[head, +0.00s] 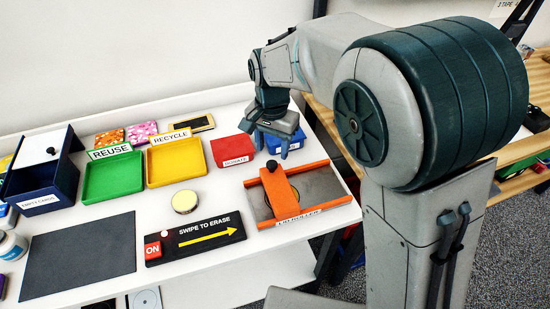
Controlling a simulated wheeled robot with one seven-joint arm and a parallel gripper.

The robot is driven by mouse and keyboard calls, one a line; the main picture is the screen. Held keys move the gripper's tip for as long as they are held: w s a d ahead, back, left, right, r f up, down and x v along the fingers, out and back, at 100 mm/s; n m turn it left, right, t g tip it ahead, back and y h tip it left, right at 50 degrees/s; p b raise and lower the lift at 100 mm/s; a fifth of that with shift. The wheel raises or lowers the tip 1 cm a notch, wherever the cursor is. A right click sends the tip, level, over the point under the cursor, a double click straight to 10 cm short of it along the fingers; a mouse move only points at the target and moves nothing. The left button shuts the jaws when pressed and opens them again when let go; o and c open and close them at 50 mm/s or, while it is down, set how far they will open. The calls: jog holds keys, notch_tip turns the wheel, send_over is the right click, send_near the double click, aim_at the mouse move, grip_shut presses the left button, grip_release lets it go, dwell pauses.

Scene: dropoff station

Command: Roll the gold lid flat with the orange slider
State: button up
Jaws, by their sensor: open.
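The lid roller (318,185) lies at the table's right end, a grey plate with orange rails and a partly readable label in front. Its orange slider (281,197) lies across the plate, with a black knob at the far end. A round pale-gold piece (185,201) sits on the white table left of the roller; I cannot tell whether it is the gold lid. Anything under the slider is hidden. My gripper (271,145) points down behind the roller, beside the blue tray, with its blue fingers apart. I see nothing held between them.
Red (233,150), yellow (176,162), green (112,178) and blue (287,138) trays stand along the back. A black swipe-to-erase panel (195,240) lies in front of the round piece. A dark mat (80,265) and an open blue box (45,172) are at left.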

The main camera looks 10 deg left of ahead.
aim_at(272, 163)
notch_tip(272, 163, down, 5)
jog(key=shift+r, duration=0.1)
dwell(0.3)
grip_shut()
jog(key=shift+s+a, duration=0.4)
jog(key=shift+a, duration=0.2)
grip_release()
notch_tip(272, 163, up, 14)
